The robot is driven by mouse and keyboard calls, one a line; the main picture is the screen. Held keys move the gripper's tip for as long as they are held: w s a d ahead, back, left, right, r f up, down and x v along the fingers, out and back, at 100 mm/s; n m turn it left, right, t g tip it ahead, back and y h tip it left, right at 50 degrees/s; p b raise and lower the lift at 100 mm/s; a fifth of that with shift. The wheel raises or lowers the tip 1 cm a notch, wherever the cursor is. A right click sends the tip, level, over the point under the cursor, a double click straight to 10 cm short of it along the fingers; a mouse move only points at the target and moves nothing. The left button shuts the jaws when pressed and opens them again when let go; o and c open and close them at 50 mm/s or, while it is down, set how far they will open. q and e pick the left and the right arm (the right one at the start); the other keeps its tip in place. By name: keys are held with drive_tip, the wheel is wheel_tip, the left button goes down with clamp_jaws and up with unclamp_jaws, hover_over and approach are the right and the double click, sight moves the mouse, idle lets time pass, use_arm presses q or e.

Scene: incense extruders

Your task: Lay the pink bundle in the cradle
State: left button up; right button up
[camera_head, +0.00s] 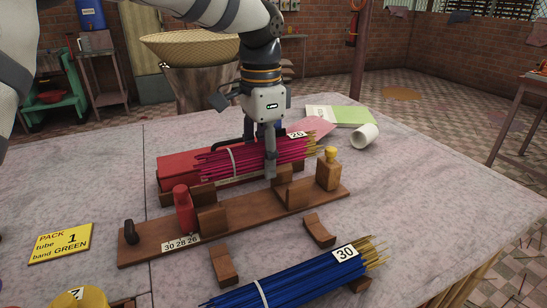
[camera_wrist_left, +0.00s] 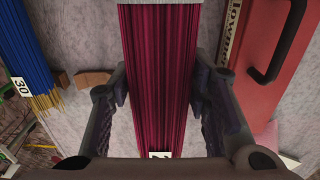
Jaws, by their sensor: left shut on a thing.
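The pink bundle (camera_head: 220,163) is a sheaf of dark pink sticks with a pale band and a tag reading 26. My left gripper (camera_head: 268,155) is shut around its middle, pointing down; the left wrist view also shows the bundle (camera_wrist_left: 158,60) between both fingers. The wooden board with notched blocks (camera_head: 250,212), which looks like the cradle, lies just in front of and below the bundle, with a 30 28 26 label. The bundle appears held above and behind its blocks; the exact gap cannot be told. My right gripper is not in view.
A red upright piece (camera_head: 184,209) and a yellow-topped wooden block (camera_head: 328,170) stand on the board. A red box (camera_head: 178,168) lies behind. A blue bundle (camera_head: 290,283) tagged 30 and loose notched blocks (camera_head: 222,265) are in front. A white cup (camera_head: 365,136) lies at back right.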

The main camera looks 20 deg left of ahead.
use_arm(q)
drive_tip(key=shift+f+b, duration=0.5)
drive_tip(key=shift+f, duration=3.1)
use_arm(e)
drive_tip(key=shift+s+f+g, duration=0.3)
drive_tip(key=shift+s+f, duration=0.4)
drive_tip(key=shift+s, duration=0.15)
use_arm(q)
drive_tip(key=o, duration=0.9)
drive_tip(key=shift+r, duration=0.1)
wheel_tip(320, 180, up, 5)
drive_tip(key=shift+r+p, duration=0.1)
drive_tip(key=shift+p, duration=0.4)
drive_tip(key=shift+r, duration=1.35)
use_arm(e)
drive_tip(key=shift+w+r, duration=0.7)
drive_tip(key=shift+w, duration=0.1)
